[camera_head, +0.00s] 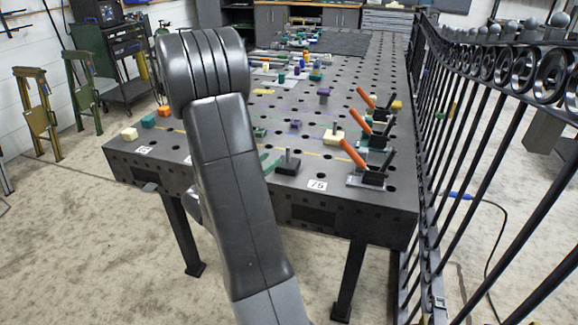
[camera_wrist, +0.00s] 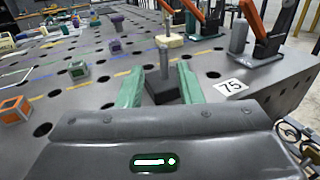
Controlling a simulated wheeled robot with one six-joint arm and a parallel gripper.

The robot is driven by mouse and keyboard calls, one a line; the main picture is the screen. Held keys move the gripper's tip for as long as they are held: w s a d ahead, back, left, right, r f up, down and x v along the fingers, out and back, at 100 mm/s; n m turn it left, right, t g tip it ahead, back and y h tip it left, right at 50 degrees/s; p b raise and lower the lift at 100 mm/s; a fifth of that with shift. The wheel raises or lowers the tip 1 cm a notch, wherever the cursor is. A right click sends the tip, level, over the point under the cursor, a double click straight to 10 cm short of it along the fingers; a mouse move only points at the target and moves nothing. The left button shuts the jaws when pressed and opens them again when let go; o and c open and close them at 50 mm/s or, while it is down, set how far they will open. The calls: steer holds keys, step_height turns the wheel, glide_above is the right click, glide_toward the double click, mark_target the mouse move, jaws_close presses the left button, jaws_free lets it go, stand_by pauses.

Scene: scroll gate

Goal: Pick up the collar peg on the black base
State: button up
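The collar peg (camera_wrist: 163,62) is a grey upright post on a square black base (camera_wrist: 162,90), standing on the perforated dark table. In the head view the peg (camera_head: 288,158) and its black base (camera_head: 288,168) stand near the front edge, just right of my arm. My gripper (camera_wrist: 160,80) is open in the wrist view. Its two green fingers are spread to the left and right of the peg and base, with nothing held. I cannot tell whether either finger touches the base. In the head view my arm mostly hides the gripper.
A label reading 75 (camera_wrist: 231,87) lies right of the base. Orange-handled clamps (camera_head: 368,165) stand to the right, and a yellow block (camera_head: 333,137) with a post stands behind. A black iron fence (camera_head: 470,130) runs along the table's right side. Small coloured blocks lie at left.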

mark_target(287, 152)
steer(key=x, duration=0.3)
steer(key=shift+w+d, duration=0.1)
steer(key=shift+d, duration=0.05)
steer(key=shift+f+p+x, duration=0.2)
steer(key=shift+x, duration=1.1)
steer(key=shift+f+p+x, duration=0.15)
steer(key=shift+p+x, duration=0.05)
steer(key=shift+x, duration=1.15)
steer(key=shift+d, duration=0.15)
jaws_close()
